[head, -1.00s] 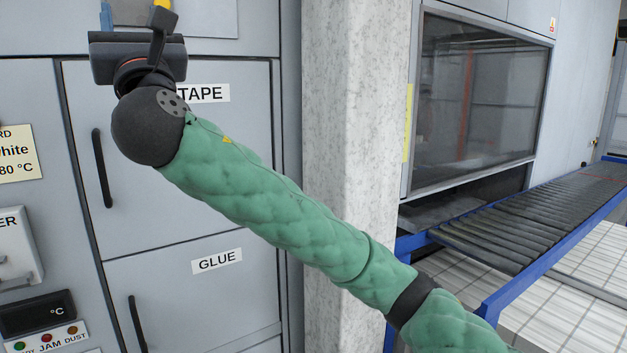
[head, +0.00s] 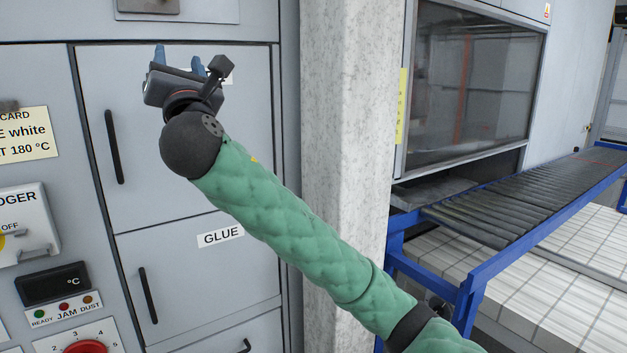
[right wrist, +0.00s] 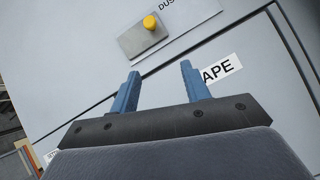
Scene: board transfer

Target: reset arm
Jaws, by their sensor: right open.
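My right gripper (head: 178,57) is raised in front of the grey cabinet, near the top of the tape door, at the end of my green padded arm. Its two blue fingers are apart, with nothing between them. In the right wrist view the open fingers (right wrist: 160,70) point up the cabinet front, towards a plate with a yellow button (right wrist: 150,22). The tape label (right wrist: 221,70) shows partly beside the right finger; in the head view the gripper hides most of it. My left gripper is not in view.
The glue door (head: 190,275) is below the arm. A control panel with a red knob (head: 86,347) and a display (head: 52,283) is at the left. A pale pillar (head: 345,130) stands right of the cabinet. A roller conveyor (head: 520,200) with blue rails runs at the right.

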